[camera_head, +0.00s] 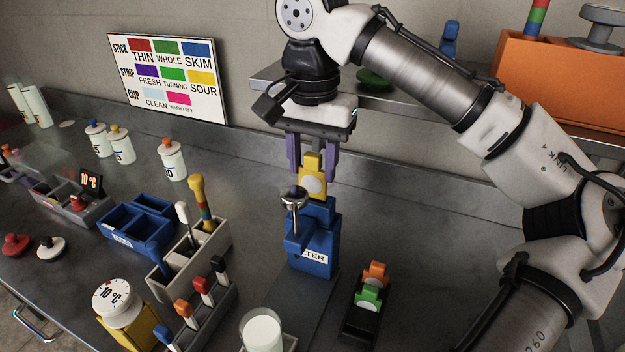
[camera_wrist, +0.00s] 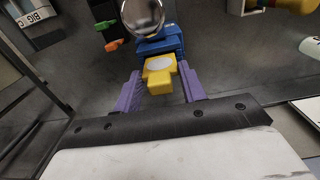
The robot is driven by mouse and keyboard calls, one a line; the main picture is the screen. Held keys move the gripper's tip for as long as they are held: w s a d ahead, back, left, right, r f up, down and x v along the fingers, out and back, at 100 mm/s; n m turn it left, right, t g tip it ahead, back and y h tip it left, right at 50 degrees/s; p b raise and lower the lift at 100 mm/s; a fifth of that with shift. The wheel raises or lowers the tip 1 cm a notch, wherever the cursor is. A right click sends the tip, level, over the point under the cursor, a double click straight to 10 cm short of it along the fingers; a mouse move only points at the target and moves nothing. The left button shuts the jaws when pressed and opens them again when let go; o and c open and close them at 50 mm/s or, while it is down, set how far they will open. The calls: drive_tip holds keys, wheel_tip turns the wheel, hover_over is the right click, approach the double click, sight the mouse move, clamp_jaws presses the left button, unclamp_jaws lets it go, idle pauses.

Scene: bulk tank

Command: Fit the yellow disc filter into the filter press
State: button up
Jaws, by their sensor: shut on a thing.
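The yellow disc filter (camera_head: 312,183) has a flat yellow frame with a pale round disc and a tab at its top. My gripper (camera_head: 312,165) has purple fingers and is shut on the filter's tab. The filter also shows between the fingers in the wrist view (camera_wrist: 159,72). The blue filter press (camera_head: 315,240) stands upright on the counter, with a shiny round knob (camera_head: 294,197) on its front arm. The filter is upright right above the press top. I cannot tell whether its lower edge is inside the press slot.
A black rack (camera_head: 352,327) with orange and green filters (camera_head: 368,296) stands right of the press. A grey rack of sticks (camera_head: 180,265) and a blue bin (camera_head: 125,240) stand to the left. A milk cup (camera_head: 261,330) is in front.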

sight(313, 169)
drive_tip(key=shift+f, duration=2)
drive_tip(key=shift+f, duration=0.2)
drive_tip(key=o, duration=1)
drive_tip(key=shift+c, duration=0.2)
wheel_tip(313, 169, up, 12)
drive_tip(key=shift+r, duration=0.2)
